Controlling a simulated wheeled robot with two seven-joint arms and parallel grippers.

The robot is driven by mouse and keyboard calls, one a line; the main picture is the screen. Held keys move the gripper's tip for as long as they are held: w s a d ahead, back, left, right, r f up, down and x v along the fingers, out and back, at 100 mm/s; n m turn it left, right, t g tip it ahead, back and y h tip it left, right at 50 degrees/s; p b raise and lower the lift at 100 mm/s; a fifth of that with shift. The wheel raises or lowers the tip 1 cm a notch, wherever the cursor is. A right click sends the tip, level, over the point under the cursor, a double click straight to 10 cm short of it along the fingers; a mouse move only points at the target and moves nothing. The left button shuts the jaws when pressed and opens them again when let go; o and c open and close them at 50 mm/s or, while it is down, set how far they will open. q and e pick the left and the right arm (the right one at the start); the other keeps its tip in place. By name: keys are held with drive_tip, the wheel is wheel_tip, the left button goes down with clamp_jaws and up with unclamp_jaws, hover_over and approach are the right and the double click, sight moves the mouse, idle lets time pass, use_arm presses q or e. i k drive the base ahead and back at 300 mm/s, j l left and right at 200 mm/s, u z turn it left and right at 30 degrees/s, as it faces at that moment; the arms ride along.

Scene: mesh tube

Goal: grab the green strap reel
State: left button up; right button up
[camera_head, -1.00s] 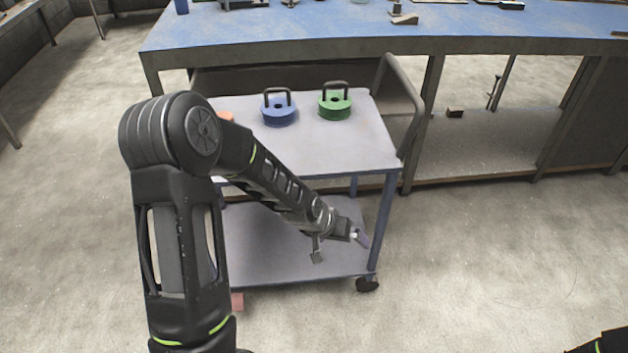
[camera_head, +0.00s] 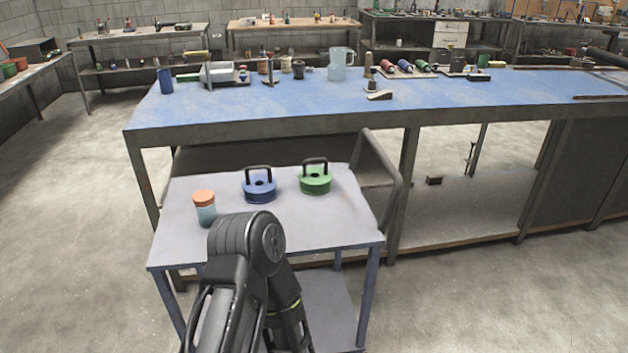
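The green strap reel (camera_head: 316,181) is a round green disc with a dark upright handle. It sits on the top of the grey cart (camera_head: 330,225), toward its back right. A blue reel (camera_head: 259,188) of the same shape stands to its left, a small gap apart. My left arm comes up from the bottom in front of the cart. Its elbow covers part of the cart's front edge, and its gripper is out of sight below the frame. My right gripper is not in view.
A jar with an orange lid (camera_head: 204,206) stands at the cart's left. The cart's push handle (camera_head: 381,175) rises at its right. A long blue-topped workbench (camera_head: 300,105) with tools runs behind. The cart top right of my elbow is bare, and floor is open to the right.

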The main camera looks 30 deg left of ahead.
sight(315, 182)
drive_tip(key=i+l+u, duration=0.35)
drive_tip(key=i+l, duration=0.15)
drive_tip(key=l, duration=0.15)
drive_tip(key=i+l+u, duration=0.2)
drive_tip(key=l, duration=0.2)
drive_tip(key=i+l+u, duration=0.2)
drive_tip(key=l, duration=0.2)
drive_tip(key=i+l+u, duration=0.15)
drive_tip(key=l, duration=0.3)
drive_tip(key=i, duration=0.05)
